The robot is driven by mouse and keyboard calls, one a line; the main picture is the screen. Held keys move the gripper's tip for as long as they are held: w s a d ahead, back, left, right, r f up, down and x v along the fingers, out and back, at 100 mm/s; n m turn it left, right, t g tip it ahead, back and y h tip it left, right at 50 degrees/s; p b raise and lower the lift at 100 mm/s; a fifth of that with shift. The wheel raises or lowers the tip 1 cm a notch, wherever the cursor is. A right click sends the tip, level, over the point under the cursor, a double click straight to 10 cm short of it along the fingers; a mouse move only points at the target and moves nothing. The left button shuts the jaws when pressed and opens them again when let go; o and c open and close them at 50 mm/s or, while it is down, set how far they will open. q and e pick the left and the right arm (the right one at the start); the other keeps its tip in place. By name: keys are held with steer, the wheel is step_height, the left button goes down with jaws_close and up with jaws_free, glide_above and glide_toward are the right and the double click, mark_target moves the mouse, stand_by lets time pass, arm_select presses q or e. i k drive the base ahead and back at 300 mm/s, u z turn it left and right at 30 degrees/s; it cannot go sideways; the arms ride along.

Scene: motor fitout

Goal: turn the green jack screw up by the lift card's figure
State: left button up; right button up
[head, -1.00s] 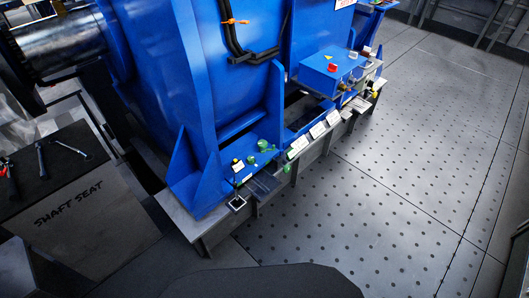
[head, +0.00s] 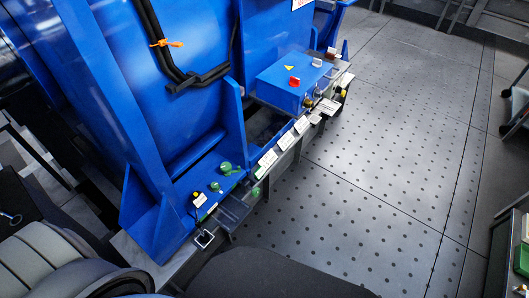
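The large blue motor (head: 180,90) stands at left and centre, on a grey base rail (head: 165,265). On its near foot is a green knob-like part (head: 226,168), which looks like the jack screw. A second green part (head: 255,192) sits lower on the rail's side. A small yellow-and-black part with a white tag (head: 199,199) is to the left. Several white cards (head: 267,159) stand along the rail. Their print is too small to read, so I cannot tell which is the lift card. Neither gripper shows.
A blue box (head: 295,82) with a red button and yellow triangle sits farther along the rail. A small square frame (head: 204,238) is at the rail's near end. The dotted floor (head: 380,170) at right is open. A cart (head: 510,255) stands at the right edge.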

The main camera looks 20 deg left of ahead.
mark_target(226, 166)
steer(key=z, duration=0.3)
steer(key=i, duration=1.05)
steer(key=u, duration=0.8)
steer(key=i, duration=0.8)
steer(key=u, duration=0.8)
